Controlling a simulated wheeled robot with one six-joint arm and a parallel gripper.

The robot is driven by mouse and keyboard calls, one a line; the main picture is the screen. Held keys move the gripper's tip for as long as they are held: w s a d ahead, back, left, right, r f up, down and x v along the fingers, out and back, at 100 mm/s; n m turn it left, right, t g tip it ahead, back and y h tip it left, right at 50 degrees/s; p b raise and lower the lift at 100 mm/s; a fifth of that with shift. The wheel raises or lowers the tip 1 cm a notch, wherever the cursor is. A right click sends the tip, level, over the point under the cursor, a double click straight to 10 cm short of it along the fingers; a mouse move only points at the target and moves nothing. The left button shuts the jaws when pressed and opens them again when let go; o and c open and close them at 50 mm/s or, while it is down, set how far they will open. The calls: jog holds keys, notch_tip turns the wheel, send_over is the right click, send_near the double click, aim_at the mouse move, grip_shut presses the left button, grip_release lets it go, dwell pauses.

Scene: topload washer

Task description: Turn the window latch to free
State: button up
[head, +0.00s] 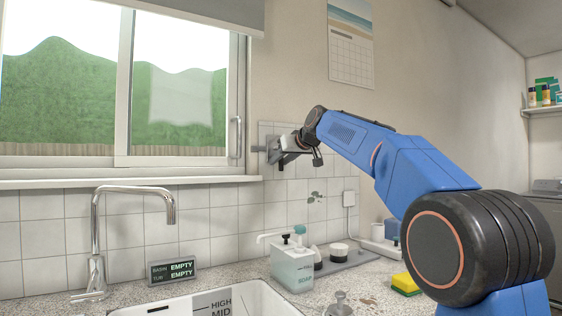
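The sliding window (122,95) fills the upper left in the head view. A slim grey upright handle (238,138), which looks like the window latch, sits on the right side of its frame. My gripper (270,150) is at the end of the blue arm, just right of this handle and in front of the tiled wall. It points left, and a gap shows between it and the handle. Its fingers are small and seen at an angle, so I cannot tell whether they are open or shut. Nothing is visibly held.
The window sill (130,182) juts out under the window. A calendar (350,45) hangs on the wall.

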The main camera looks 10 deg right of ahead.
jog(key=shift+w, duration=0.1)
jog(key=shift+c, duration=0.4)
grip_shut()
jog(key=shift+a, duration=0.15)
jog(key=a+m+y, duration=0.1)
jog(key=m+y, duration=0.1)
jog(key=m, duration=0.1)
jog(key=a+r+m+y, duration=0.1)
jog(key=m, duration=0.2)
jog(key=s+a+r+m+y, duration=0.1)
jog(key=m+y, duration=0.1)
jog(key=shift+m+y, duration=0.3)
jog(key=shift+m, duration=0.1)
jog(key=shift+a+r+m+t+y, duration=0.2)
jog(key=shift+r+m+y, duration=0.25)
jog(key=shift+m, duration=0.75)
jog(key=shift+a+r+m+t+y, duration=0.1)
jog(key=shift+r+m+t+y, duration=0.3)
jog(key=shift+m, duration=0.8)
